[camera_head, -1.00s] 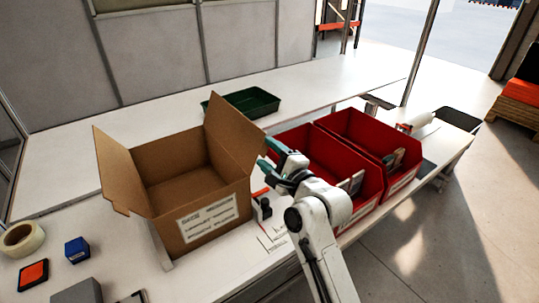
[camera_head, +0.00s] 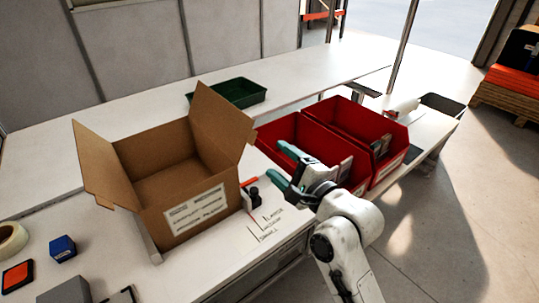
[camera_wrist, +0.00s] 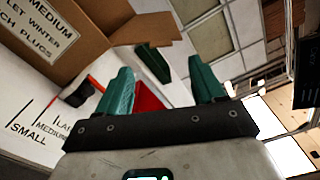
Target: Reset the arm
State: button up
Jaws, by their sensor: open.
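My gripper (camera_head: 283,168) has teal fingers spread apart with nothing between them. In the head view it is in front of the near red bin, to the right of the open cardboard box (camera_head: 158,176). In the wrist view the gripper (camera_wrist: 163,88) shows its two teal fingers wide apart, with a red bin and the green tray (camera_wrist: 153,62) beyond them. My white arm reaches up from the bottom of the head view.
Two red bins (camera_head: 280,127) stand right of the box; dark items show inside. A green tray (camera_head: 232,93) sits on the back table. A tape roll (camera_head: 10,240), a blue block (camera_head: 62,248) and an orange-topped pad (camera_head: 18,276) lie at left. A black-and-orange tool (camera_head: 251,194) stands beside the box.

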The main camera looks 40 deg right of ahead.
jog(key=shift+s, duration=0.6)
jog(key=s+a+f+n+g, duration=0.2)
jog(key=s+f+n+g, duration=0.3)
jog(key=f, duration=0.4)
jog(key=s+a+f+n+g, duration=0.2)
jog(key=s+f+n+g, duration=0.25)
jog(key=f+n, duration=0.3)
jog(key=s+f+n+g, duration=0.3)
jog(key=s+f+n, duration=0.1)
jog(key=s, duration=0.5)
jog(key=s+a+f+n+g, duration=0.1)
jog(key=s+f+n+g, duration=0.3)
jog(key=s, duration=0.5)
jog(key=shift+f+n, duration=0.45)
jog(key=shift+n, duration=0.4)
